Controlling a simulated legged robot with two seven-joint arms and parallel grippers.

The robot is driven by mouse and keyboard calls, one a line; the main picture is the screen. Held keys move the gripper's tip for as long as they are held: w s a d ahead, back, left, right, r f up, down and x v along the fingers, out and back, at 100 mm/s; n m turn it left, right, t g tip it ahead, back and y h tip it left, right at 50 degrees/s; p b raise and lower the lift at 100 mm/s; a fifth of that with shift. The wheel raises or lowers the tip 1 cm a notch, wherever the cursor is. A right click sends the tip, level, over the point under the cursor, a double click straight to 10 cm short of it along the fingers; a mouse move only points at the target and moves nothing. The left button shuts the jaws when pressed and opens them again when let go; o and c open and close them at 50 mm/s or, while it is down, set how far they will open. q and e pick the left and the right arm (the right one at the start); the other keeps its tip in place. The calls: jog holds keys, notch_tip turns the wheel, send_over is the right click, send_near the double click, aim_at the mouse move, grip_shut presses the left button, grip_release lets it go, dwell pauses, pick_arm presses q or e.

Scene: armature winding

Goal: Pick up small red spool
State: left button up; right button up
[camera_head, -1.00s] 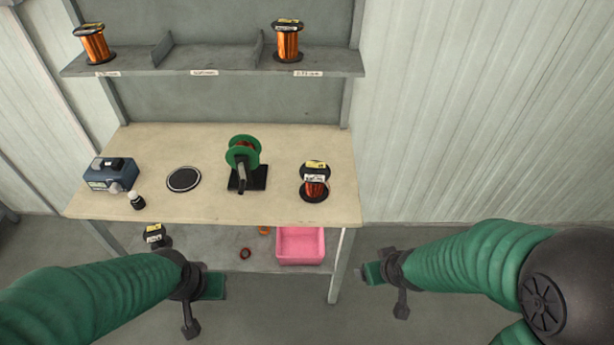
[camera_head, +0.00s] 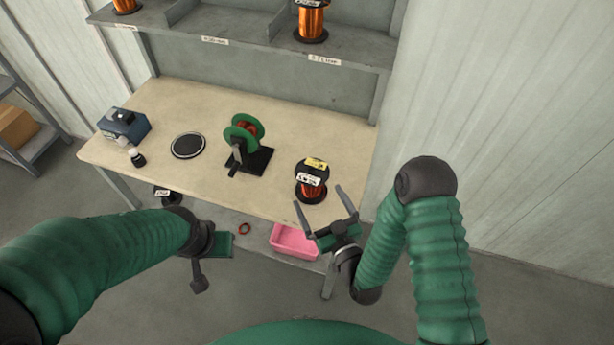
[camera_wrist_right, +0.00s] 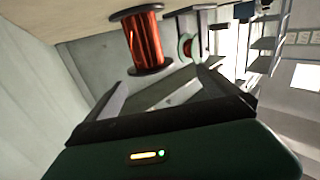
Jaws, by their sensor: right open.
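A spool with red-orange wire, black flanges and yellow and white labels (camera_head: 311,181) stands upright at the near right end of the workbench. It also shows in the right wrist view (camera_wrist_right: 144,42), just beyond the fingers. My right gripper (camera_head: 325,206) is open and empty at the bench's near edge, its fingers pointing towards the spool, apart from it. My left gripper (camera_head: 224,244) hangs low in front of the bench; its fingers do not show clearly. A small red ring-like item (camera_head: 244,228) lies on the lower shelf.
The workbench (camera_head: 215,103) also holds a green reel on a black stand (camera_head: 243,134), a round dark disc (camera_head: 187,146), a blue device (camera_head: 124,125) and a small bottle (camera_head: 137,157). A pink bin (camera_head: 291,240) sits below. Larger spools (camera_head: 311,21) stand on the upper shelf.

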aim_at(322, 180)
jog(key=w, duration=0.4)
jog(key=shift+w+a+f, duration=0.1)
jog(key=shift+f, duration=0.05)
jog(key=w, duration=0.1)
jog(key=w+d+p, duration=0.1)
jog(key=w, duration=0.1)
jog(key=w+a, duration=0.3)
jog(key=shift+a+f, duration=0.1)
jog(key=shift+f, duration=0.1)
jog(key=shift+a, duration=0.25)
jog(key=shift+d, duration=0.75)
jog(key=c, duration=0.9)
jog(key=shift+c, duration=1.4)
jog(key=shift+a, duration=0.3)
jog(key=c, duration=0.5)
jog(key=shift+a+r, duration=0.1)
jog(key=shift+a, duration=0.1)
jog(key=shift+c, duration=0.7)
pick_arm(q)
jog(key=shift+w+d+r, duration=0.25)
jog(key=shift+d+r, duration=0.4)
jog(key=shift+d, duration=0.05)
